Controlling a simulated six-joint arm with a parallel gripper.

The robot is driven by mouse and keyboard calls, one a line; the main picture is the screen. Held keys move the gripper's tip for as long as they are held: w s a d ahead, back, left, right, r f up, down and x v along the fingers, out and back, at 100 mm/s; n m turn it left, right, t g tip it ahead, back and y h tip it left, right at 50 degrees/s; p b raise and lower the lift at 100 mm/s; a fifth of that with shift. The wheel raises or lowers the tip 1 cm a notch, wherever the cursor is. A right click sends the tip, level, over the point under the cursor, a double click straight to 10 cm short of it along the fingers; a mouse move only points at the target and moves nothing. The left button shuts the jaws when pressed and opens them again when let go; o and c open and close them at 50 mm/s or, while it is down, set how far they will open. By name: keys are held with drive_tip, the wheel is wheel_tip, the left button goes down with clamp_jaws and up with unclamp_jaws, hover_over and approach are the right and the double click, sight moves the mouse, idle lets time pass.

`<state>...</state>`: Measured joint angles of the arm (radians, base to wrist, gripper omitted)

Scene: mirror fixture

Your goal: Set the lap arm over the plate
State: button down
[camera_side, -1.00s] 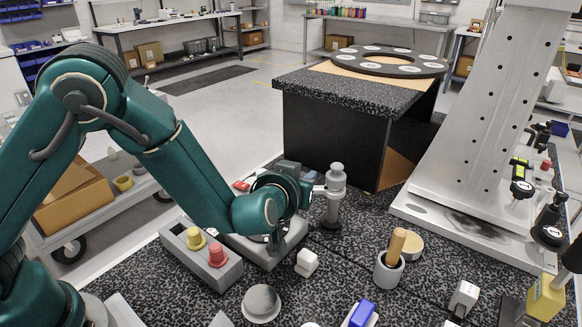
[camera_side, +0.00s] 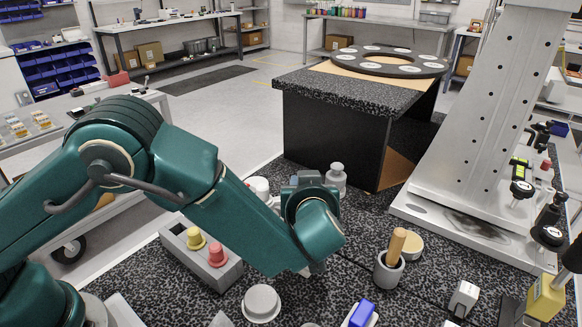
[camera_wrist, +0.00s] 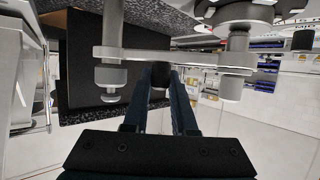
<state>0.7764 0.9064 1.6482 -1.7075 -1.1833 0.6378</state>
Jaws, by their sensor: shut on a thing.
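The lap arm (camera_wrist: 160,54) is a flat grey bar crossing the wrist view, with a rounded silver end at the left and a cylindrical fitting at the right. My gripper (camera_wrist: 160,85) is shut on a dark knob of the lap arm, near the middle of the bar. A round grey disc (camera_wrist: 245,13) shows at the top right, beside the bar's right end; I cannot tell if it is the plate. In the side view, a grey post with a round top (camera_side: 336,177) stands just behind my wrist. My wrist and forearm hide the fingers, the bar and most of the fixture there.
A grey block with a yellow (camera_side: 195,238) and a red peg (camera_side: 216,254) stands left of my wrist. A grey cup with a wooden handle (camera_side: 389,265) stands at the right. A grey dome (camera_side: 261,303) sits in front. A tall metal frame (camera_side: 480,120) rises behind.

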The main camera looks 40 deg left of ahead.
drive_tip(key=shift+r, duration=0.15)
drive_tip(key=c, duration=0.7)
unclamp_jaws()
drive_tip(key=v, duration=0.5)
